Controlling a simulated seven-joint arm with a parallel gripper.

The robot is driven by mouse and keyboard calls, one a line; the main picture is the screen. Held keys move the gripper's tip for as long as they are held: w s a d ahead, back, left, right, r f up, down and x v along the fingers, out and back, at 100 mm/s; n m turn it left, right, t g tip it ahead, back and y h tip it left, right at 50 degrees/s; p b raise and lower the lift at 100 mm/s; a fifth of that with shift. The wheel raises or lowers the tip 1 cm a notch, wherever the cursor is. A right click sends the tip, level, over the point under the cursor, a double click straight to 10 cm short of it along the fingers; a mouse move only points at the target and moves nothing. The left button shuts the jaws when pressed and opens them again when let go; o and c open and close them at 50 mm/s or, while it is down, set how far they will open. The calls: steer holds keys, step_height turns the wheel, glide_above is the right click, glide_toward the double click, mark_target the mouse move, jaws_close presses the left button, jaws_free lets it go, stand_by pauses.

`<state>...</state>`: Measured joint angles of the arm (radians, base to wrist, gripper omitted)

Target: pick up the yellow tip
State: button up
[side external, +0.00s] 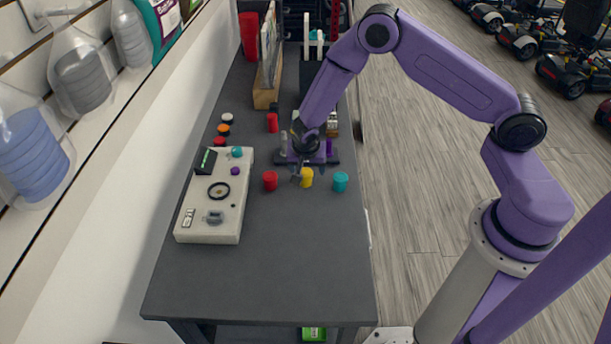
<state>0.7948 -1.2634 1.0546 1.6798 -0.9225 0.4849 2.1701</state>
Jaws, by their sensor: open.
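The yellow tip (307,178) is a small yellow cylinder standing upright on the dark grey table (290,265). It stands between a red cylinder (270,181) on its left and a teal cylinder (341,182) on its right. My gripper (300,175) is open and points down at the yellow tip's upper left. One finger overlaps the tip's edge in this view; I cannot tell whether it touches. Nothing shows between the fingers clearly enough to name.
A pale control box (211,228) with knobs lies left of the cylinders. Another red cylinder (272,123) stands behind, and small round caps (223,130) lie at the left edge. A wooden holder (266,97) stands farther back. The table's front is clear.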

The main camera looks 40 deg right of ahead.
mark_target(305, 174)
steer(key=shift+w+x, duration=0.15)
steer(key=shift+x, duration=1.55)
steer(key=shift+w+x, duration=0.2)
steer(key=shift+x, duration=1.5)
steer(key=shift+a, duration=0.2)
steer(key=c, duration=1)
